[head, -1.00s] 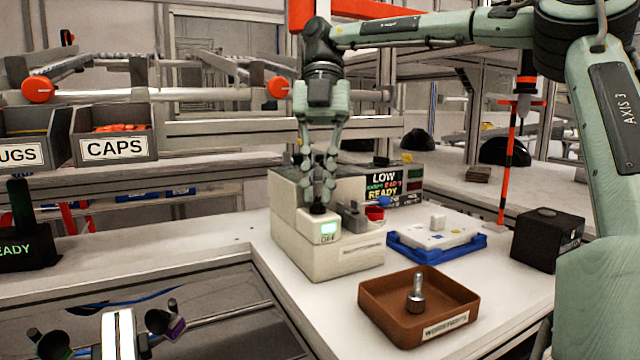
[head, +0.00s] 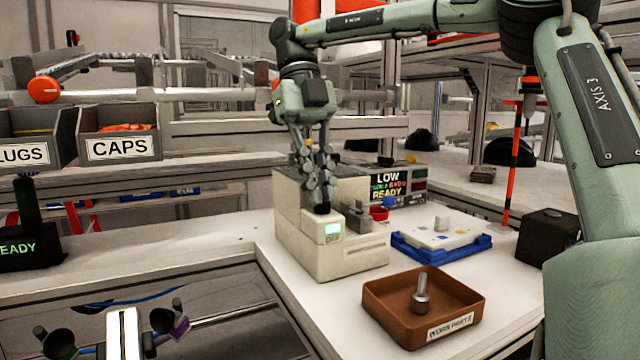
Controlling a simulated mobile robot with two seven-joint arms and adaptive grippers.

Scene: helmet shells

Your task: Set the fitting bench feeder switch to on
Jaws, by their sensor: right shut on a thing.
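The feeder (head: 350,262) is a cream box on the white fitting bench. On its low front step is a small dark switch knob (head: 322,209), above a lit green display (head: 333,229) with a label that seems to read OFF. My right gripper (head: 320,199) comes down from above and is shut on the knob, with its fingers hiding most of it. The wrist leans to the left above the fingertips.
A brown worn-parts tray (head: 378,318) holding a metal part stands in front. A blue tray (head: 480,246) with a white plate, a red cup (head: 379,213) and a LOW/READY sign (head: 391,183) are to the right. A black box (head: 546,234) stands further right.

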